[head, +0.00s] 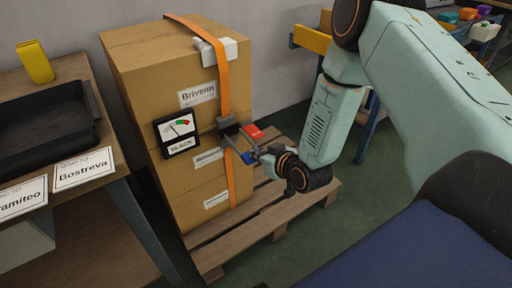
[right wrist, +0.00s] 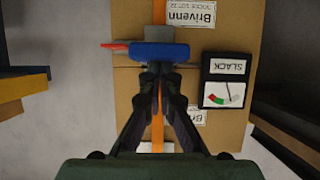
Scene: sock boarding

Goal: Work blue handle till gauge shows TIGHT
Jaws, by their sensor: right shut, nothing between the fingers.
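The blue handle (head: 248,157) sticks out from a grey ratchet (head: 228,125) on the orange strap (head: 225,92) around stacked cartons. In the right wrist view the blue handle (right wrist: 160,54) lies crosswise just ahead of my fingertips. My right gripper (head: 262,154) is shut and empty at the handle; it also shows in the right wrist view (right wrist: 160,70). I cannot tell whether it touches the handle. A red tab (head: 252,131) sits beside the ratchet. The gauge (head: 177,133) on the carton reads SLACK, its needle off the green and red marks. My left gripper is out of view.
The cartons (head: 150,75) stand on a wooden pallet (head: 265,215). A white corner piece (head: 215,51) sits under the strap on top. At left a bench holds a black tray (head: 45,125) and a yellow object (head: 36,62). Green floor is clear right of the pallet.

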